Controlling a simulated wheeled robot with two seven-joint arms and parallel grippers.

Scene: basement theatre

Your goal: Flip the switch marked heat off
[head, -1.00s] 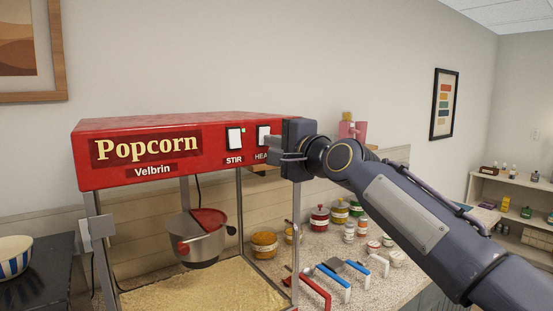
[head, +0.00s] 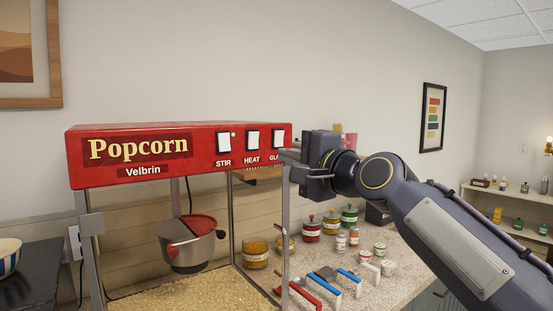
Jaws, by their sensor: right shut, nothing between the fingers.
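The red popcorn machine (head: 185,176) stands at left, with a row of white rocker switches on its front panel. The switch marked HEAT (head: 252,140) is the middle one, fully in view, with no lit lamp visible beside it. My right gripper (head: 289,156) is shut and empty, at the panel's right end, right of HEAT and covering part of the third label. My left gripper is not in view.
A metal kettle (head: 193,244) hangs inside the machine above popcorn (head: 195,290). Jars (head: 311,229) and scoops with red and blue handles (head: 349,281) lie on the speckled counter at right. A striped bowl (head: 9,257) stands at far left.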

